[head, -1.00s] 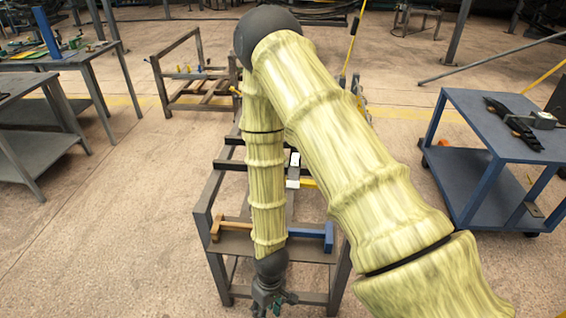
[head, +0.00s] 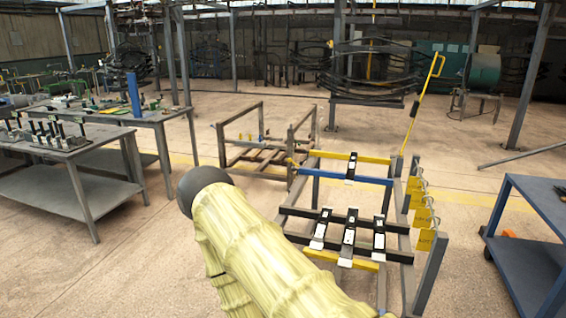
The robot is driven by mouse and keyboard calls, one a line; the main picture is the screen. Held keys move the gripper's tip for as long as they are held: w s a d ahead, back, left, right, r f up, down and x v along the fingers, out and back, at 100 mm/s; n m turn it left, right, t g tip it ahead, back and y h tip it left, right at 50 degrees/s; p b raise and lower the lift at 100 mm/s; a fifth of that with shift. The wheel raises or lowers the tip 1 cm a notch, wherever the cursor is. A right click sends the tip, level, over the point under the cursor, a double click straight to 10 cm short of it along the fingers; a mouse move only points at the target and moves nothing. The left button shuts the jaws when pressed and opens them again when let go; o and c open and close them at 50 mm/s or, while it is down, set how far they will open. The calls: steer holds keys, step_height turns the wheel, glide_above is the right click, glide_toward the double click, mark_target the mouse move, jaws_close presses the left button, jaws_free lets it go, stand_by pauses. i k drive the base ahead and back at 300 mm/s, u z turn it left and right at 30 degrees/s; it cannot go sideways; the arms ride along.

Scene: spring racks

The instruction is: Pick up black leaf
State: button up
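My gripper is out of view; only my yellow-green arm shows at the lower left and bottom. Black crossbars (head: 300,214) span the metal rack (head: 432,272) right of my arm. Several small black-and-white pieces (head: 349,236) sit across these bars, and one more (head: 351,168) sits higher on the rack. Black curved strips (head: 372,62) are stacked on a stand at the back. A small part of a black object (head: 561,190) shows on the blue cart at the right edge. I cannot tell which of these is the black leaf.
The blue cart (head: 530,272) stands right of the rack, with a strip of floor between. Yellow tags (head: 424,218) hang on the rack's right side, near a yellow pole (head: 426,92). A lower frame (head: 222,148) stands behind. Grey workbenches (head: 75,150) are at the left.

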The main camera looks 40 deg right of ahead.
mark_target(349, 176)
steer(key=u, duration=0.1)
steer(key=i, duration=5)
steer(key=z, duration=3.4)
steer(key=i, duration=0.65)
steer(key=z, duration=0.1)
